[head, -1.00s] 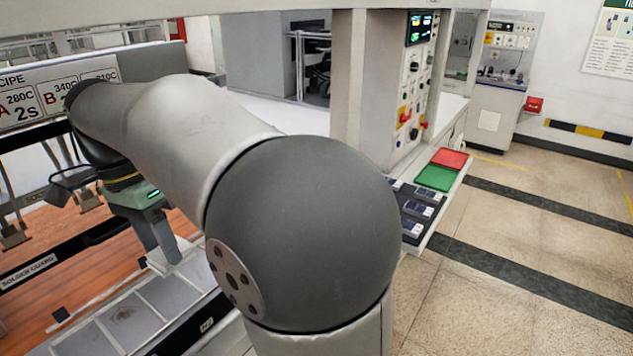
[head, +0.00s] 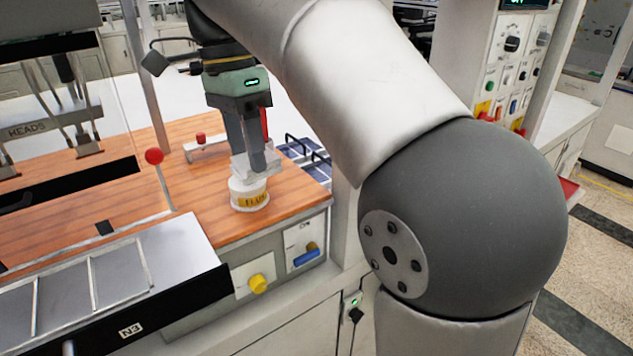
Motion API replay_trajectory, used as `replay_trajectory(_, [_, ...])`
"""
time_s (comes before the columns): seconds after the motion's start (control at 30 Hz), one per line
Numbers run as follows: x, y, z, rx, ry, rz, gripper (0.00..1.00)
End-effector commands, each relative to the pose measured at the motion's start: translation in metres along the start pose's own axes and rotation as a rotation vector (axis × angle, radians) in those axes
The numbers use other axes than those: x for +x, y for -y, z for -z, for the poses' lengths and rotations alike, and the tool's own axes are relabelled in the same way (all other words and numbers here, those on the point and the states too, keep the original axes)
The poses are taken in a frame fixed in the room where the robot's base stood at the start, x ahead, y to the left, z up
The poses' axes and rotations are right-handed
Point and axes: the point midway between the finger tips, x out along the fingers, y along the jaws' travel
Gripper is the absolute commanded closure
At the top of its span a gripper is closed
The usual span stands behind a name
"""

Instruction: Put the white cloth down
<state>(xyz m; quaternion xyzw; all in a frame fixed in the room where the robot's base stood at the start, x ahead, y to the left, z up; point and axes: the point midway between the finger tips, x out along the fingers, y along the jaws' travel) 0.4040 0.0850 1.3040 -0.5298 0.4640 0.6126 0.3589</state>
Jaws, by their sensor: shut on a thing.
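My gripper (head: 248,158) points down over the right part of the wooden worktop. It is shut on the white cloth (head: 243,170), a small pale folded piece at the fingertips. The cloth shows just at the top of a white pot (head: 249,198) with a yellow FLUX label. I cannot tell whether the cloth touches the pot or hangs above or behind it. The fingers hide part of the cloth.
The wooden worktop (head: 190,222) has bare room left of the pot. A red ball knob (head: 154,156) and a clear guard stand at the left. Dark blue trays (head: 308,158) lie behind right. A metal plate (head: 165,250) lies in front. A yellow knob (head: 258,284) sits below the edge.

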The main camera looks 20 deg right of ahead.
Motion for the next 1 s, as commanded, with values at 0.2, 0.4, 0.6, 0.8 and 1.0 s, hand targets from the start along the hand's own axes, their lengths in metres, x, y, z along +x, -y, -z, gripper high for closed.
replay_trajectory(0.2, [0.013, 0.029, 0.037, 0.006, 0.001, -0.006, 0.91])
replay_trajectory(0.4, [0.031, 0.062, 0.075, 0.003, 0.002, -0.006, 0.91])
replay_trajectory(0.6, [0.061, 0.083, 0.097, 0.001, 0.001, -0.003, 0.91])
replay_trajectory(0.8, [0.073, 0.092, 0.105, 0.002, 0.0, -0.001, 0.91])
replay_trajectory(1.0, [0.1, 0.101, 0.111, 0.001, 0.0, -0.003, 0.91])
